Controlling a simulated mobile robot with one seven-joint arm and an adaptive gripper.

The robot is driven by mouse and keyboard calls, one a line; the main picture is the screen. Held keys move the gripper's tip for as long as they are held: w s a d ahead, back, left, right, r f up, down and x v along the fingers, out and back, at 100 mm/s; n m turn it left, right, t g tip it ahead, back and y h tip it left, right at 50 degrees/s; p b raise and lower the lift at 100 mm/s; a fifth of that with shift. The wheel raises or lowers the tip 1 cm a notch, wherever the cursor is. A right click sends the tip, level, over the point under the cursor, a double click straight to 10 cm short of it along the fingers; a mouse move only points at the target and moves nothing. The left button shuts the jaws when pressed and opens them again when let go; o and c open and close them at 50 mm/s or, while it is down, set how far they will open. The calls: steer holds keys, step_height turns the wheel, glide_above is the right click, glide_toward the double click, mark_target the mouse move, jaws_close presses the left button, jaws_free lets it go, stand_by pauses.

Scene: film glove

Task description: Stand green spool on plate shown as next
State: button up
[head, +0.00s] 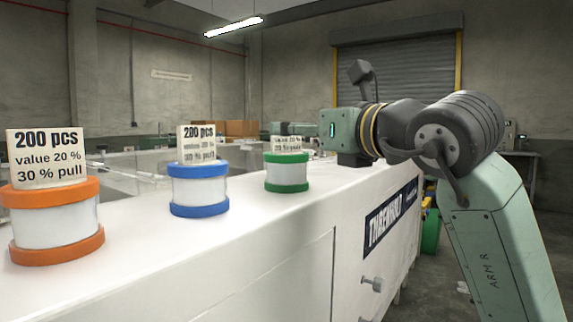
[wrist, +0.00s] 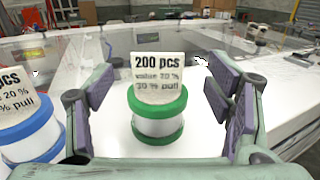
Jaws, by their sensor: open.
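The green spool (head: 287,173) has green rims, a white middle and a card reading "200 pcs, value 20 %, 30 % pull" at its top. It stands upright on the white top, farthest of three spools in the head view. In the wrist view the green spool (wrist: 158,126) is centred between the two purple-padded fingers of my gripper (wrist: 158,100). The fingers are open, with gaps on both sides of it. I cannot make out a plate in either view.
A blue spool (head: 198,190) and an orange spool (head: 57,222) stand nearer along the same white top (head: 215,250), each with a similar card. The blue spool (wrist: 28,130) is close to the left finger in the wrist view. Clear panels lie behind.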

mark_target(289, 154)
steer(key=x, duration=0.1)
steer(key=p+x, duration=0.1)
steer(key=x, duration=0.2)
steer(key=shift+a+r+p, duration=0.25)
steer(key=shift+r+p, duration=0.05)
steer(key=shift+p, duration=0.1)
steer(key=shift+w+a+f, duration=0.1)
steer(key=shift+w+a, duration=0.15)
steer(key=shift+w, duration=0.3)
steer(key=shift+c, duration=0.4)
jaws_close()
